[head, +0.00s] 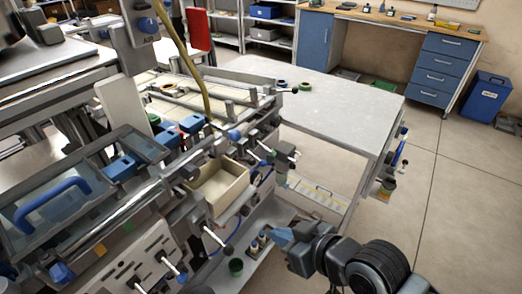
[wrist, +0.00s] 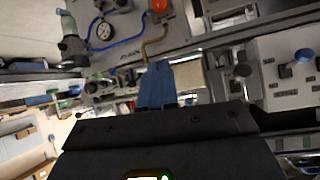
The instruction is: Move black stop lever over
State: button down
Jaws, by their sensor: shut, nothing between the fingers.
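Several levers with dark knobs show on the machine, and I cannot tell which is the black stop lever. In the head view, one black-knobbed lever (head: 293,90) sticks out at the machine's far right corner. Another dark-tipped lever (head: 210,233) points down at the front, below the cream tray.
A cream tray (head: 213,194) sits in the machine front. A pale table (head: 335,100) adjoins behind. A gauge (wrist: 104,31) shows in the wrist view.

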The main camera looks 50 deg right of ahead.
jog(key=w+d+r, duration=0.1)
jog(key=w+d, duration=0.4)
jog(key=w, duration=0.2)
jog(key=w+d+r+n+g+y+b, duration=0.1)
jog(key=w+d+r, duration=0.5)
jog(key=d+r, duration=0.6)
jog(key=r+n+g+y, duration=0.1)
jog(key=r+g+y, duration=0.1)
jog(key=shift+d+y, duration=0.25)
jog(key=shift+y, duration=0.05)
send_over(245, 160)
jog(key=s+d, duration=0.2)
jog(key=s, duration=0.1)
notch_tip(245, 160, down, 8)
jog(key=f, duration=0.1)
jog(key=f+p, duration=0.1)
jog(key=f, duration=0.2)
jog(key=shift+s+a, duration=0.25)
jog(key=shift+a, duration=0.15)
